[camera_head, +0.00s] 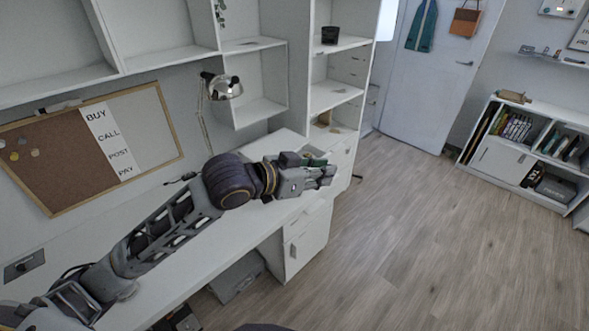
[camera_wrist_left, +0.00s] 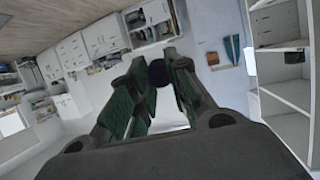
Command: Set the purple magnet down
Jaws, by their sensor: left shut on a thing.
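My left gripper (camera_head: 327,175) reaches out over the far right end of the white desk (camera_head: 190,270). In the left wrist view its two green-padded fingers (camera_wrist_left: 160,66) are shut on the purple magnet (camera_wrist_left: 158,76), a small, dark, rounded thing between the fingertips. The magnet is held up in the air. In the head view I cannot make it out at the gripper. My right gripper is in neither view.
A framed board (camera_head: 85,150) with cork and white halves is on the wall behind the desk, with a few round magnets on its left. A silver lamp (camera_head: 222,88) stands behind my left arm. White shelves (camera_head: 335,95) rise beyond the gripper. The floor at right is clear.

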